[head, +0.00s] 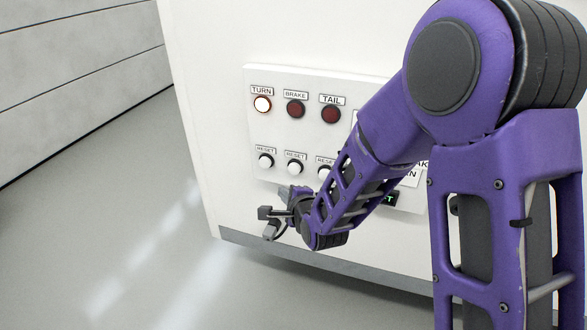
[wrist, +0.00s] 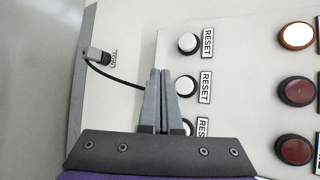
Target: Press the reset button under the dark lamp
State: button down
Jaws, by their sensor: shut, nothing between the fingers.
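A white panel (head: 350,88) carries a row of lamps. The TURN lamp (head: 262,104) glows white; the BRAKE lamp (head: 295,109) and TAIL lamp (head: 331,114) are both dark red and unlit. White RESET buttons sit below: one under TURN (head: 265,161), one under BRAKE (head: 295,167), one under TAIL (head: 323,173), partly hidden by my arm. In the wrist view, the lit lamp (wrist: 296,36) is at top right, with dark lamps below it. My gripper (wrist: 160,72) is shut and empty, left of the middle RESET button (wrist: 186,87); contact cannot be told.
A plug (wrist: 97,53) with a black cable is on the white wall left of the panel in the wrist view; the cable passes behind my fingers. My arm covers the panel's right part, where a small green display (head: 390,198) shows. The floor at left is clear.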

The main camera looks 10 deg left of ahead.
aim_at(290, 172)
jog(key=shift+w+d, duration=0.2)
jog(key=shift+w, duration=2.75)
jog(key=shift+w, duration=0.15)
jog(key=shift+w, duration=0.3)
jog(key=shift+w+d, duration=0.1)
jog(key=shift+w, duration=0.35)
jog(key=shift+s, duration=0.1)
dwell(0.5)
jog(key=shift+s+b, duration=0.45)
jog(key=shift+s, duration=0.35)
jog(key=shift+s+a+b, duration=0.15)
jog(key=shift+s+b, duration=0.15)
jog(key=shift+s, duration=0.95)
jog(key=shift+s+a+b, duration=0.1)
jog(key=shift+s+b, duration=0.15)
jog(key=shift+s, duration=1)
